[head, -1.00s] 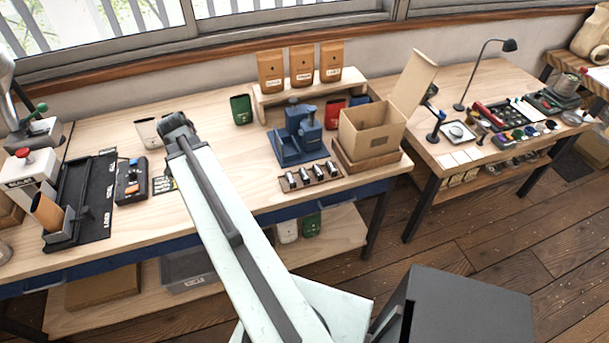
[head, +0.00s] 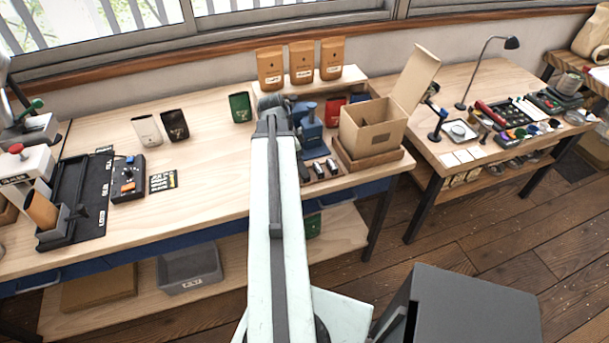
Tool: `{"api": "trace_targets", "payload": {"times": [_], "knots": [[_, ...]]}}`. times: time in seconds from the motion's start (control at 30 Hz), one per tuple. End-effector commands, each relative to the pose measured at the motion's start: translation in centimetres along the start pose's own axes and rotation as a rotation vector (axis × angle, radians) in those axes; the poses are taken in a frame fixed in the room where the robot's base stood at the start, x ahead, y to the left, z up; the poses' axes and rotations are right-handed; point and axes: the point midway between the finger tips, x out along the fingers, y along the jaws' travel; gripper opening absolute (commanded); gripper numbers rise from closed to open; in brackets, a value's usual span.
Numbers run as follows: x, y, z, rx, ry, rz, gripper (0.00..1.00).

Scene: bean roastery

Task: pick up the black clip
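I cannot pick out the black clip with certainty. A small wooden rack (head: 326,177) in front of the blue press holds a row of small dark and silver pieces (head: 318,169), too small to identify. My arm reaches out over the long workbench, and my gripper (head: 271,102) is at its far end, in front of the shelf with the brown bags and just left of the blue press. The fingers are hidden by the wrist, so their opening and anything between them do not show. My arm covers the left part of the rack and press.
The blue press (head: 311,135) stands beside an open cardboard box (head: 372,125). Brown bags (head: 301,63) stand on a low shelf behind. A green pouch (head: 240,107), a black pouch (head: 175,125) and a white pouch (head: 147,130) stand left. The bench between pouches and arm is clear.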

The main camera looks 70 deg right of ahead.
Motion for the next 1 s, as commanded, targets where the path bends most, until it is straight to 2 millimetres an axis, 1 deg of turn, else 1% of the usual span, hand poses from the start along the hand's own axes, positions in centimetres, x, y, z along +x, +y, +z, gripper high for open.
{"api": "trace_targets", "payload": {"times": [0.03,0.2,0.27,0.33,0.53,0.57,0.6,0.67,0.7,0.77,1.0], "knots": [[0.9,-0.1,0.1,0.001,0.0,0.0,0.82],[4.0,-0.4,0.1,0.001,0.0,0.0,0.82],[4.9,-0.3,0.1,0.0,0.0,0.0,0.82],[5.2,-0.3,0.0,-0.001,0.0,0.0,0.82],[4.8,-0.3,-0.1,-0.001,0.0,0.0,0.82],[4.8,-0.3,-0.1,-0.001,0.0,0.0,0.73],[4.8,-0.3,-0.1,-0.001,0.0,0.0,0.62],[4.8,-0.3,-0.1,-0.001,0.0,0.0,0.46],[4.8,-0.3,-0.1,-0.001,0.0,0.0,0.35],[4.8,-0.3,-0.1,-0.001,0.0,0.0,0.18],[4.7,-0.3,-0.1,-0.001,0.0,0.0,0.18]]}}
